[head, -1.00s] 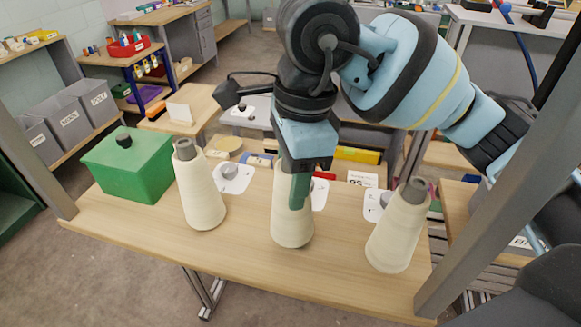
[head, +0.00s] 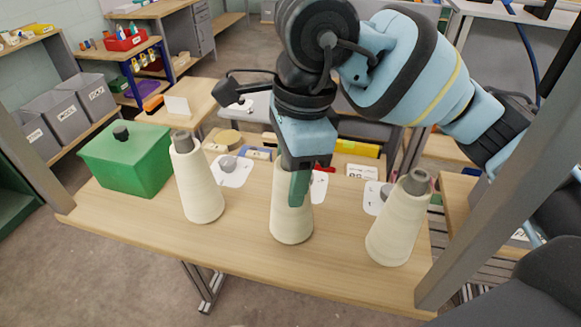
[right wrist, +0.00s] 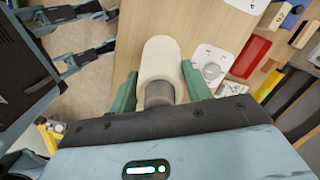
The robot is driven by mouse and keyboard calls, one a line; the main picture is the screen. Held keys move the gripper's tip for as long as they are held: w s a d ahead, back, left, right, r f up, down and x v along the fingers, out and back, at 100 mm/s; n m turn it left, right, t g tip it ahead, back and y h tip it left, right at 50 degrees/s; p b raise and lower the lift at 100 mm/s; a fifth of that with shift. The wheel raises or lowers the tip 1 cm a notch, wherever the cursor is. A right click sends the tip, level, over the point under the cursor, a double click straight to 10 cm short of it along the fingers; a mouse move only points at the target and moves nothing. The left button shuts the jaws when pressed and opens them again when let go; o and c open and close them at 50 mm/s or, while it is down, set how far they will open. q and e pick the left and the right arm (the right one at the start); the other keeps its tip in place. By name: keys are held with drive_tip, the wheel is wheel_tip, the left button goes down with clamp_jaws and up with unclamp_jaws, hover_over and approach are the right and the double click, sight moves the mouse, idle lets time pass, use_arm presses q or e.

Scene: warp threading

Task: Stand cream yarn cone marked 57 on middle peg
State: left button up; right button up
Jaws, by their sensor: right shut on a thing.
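Three cream yarn cones with grey tops stand upright on the wooden table (head: 130,215): a left cone (head: 198,185), a middle cone (head: 292,222) and a right cone (head: 398,228). I can read no number on any. My right gripper (head: 298,188) is shut on the upper part of the middle cone, from above. In the right wrist view its green fingers (right wrist: 160,88) flank the cone (right wrist: 160,62) near its grey top. The middle plate (head: 320,186) is partly hidden by the gripper.
A green box (head: 128,165) with a dark knob stands at the table's left end. Grey posts rise at both ends of the table. Other low benches with blocks lie beyond. The front strip of the table is bare.

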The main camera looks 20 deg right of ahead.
drive_tip(key=shift+f, duration=0.15)
drive_tip(key=o, duration=1.2)
drive_tip(key=shift+o, duration=0.2)
drive_tip(key=shift+d+r, duration=0.25)
drive_tip(key=shift+r, duration=1.7)
drive_tip(key=shift+d+r, duration=0.2)
drive_tip(key=shift+r, duration=1.75)
